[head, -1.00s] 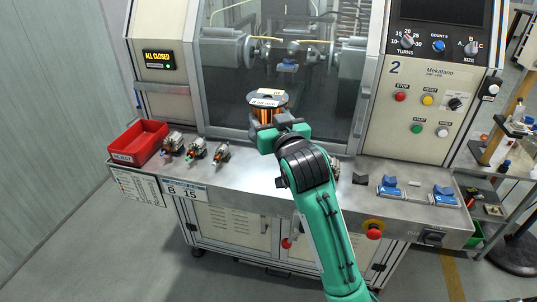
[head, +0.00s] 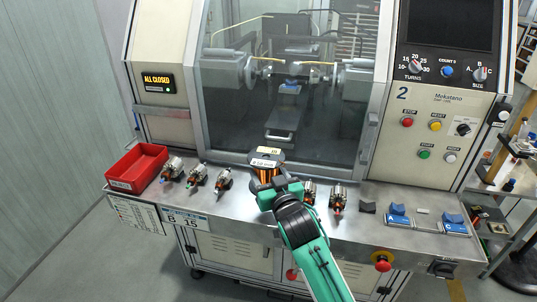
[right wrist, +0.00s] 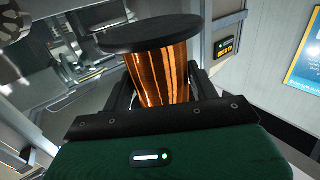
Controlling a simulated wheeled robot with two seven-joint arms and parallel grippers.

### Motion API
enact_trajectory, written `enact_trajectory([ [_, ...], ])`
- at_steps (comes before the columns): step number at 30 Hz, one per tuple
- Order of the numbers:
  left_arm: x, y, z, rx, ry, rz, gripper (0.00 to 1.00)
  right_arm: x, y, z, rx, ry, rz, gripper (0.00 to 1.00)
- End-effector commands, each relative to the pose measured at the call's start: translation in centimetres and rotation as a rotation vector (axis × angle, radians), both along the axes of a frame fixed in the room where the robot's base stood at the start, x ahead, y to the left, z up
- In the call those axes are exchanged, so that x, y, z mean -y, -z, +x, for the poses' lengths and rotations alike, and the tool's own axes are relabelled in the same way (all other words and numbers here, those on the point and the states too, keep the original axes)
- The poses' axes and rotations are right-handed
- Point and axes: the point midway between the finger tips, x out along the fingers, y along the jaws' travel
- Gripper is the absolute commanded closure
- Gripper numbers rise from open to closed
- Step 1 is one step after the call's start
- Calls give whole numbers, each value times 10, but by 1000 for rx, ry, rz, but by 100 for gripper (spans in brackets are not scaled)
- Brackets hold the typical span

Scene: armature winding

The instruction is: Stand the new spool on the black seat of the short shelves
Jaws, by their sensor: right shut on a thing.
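The spool (head: 266,174) is wound with copper wire and has dark flanges and a pale label on top. My right gripper (head: 281,190) is shut on it, and it looks upright in front of the machine window. In the right wrist view the copper winding (right wrist: 160,75) sits between the two dark fingers of my right gripper (right wrist: 164,88), with a dark round flange above. The lower flange is hidden there. I cannot make out the black seat of the short shelves in either view. My left gripper is not in view.
The winding machine's steel ledge (head: 360,222) holds a red bin (head: 122,185), several armatures (head: 197,178) and blue holders (head: 398,212). The machine's glass window (head: 240,110) stands behind the spool. A rack (head: 505,180) with small items stands at the right edge. Grey floor shows at left.

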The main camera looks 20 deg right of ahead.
Motion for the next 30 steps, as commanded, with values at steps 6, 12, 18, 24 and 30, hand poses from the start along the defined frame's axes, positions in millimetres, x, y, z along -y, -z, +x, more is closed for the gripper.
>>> enact_trajectory([
  [6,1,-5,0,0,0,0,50,0,25,0,7,0,1,100],
  [12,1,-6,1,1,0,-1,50,0,38,0,7,0,1,100],
  [18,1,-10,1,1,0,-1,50,0,64,0,7,0,0,100],
  [24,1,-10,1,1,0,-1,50,0,72,0,10,-1,1,100],
  [30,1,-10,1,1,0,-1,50,0,72,0,10,-1,1,100],
])
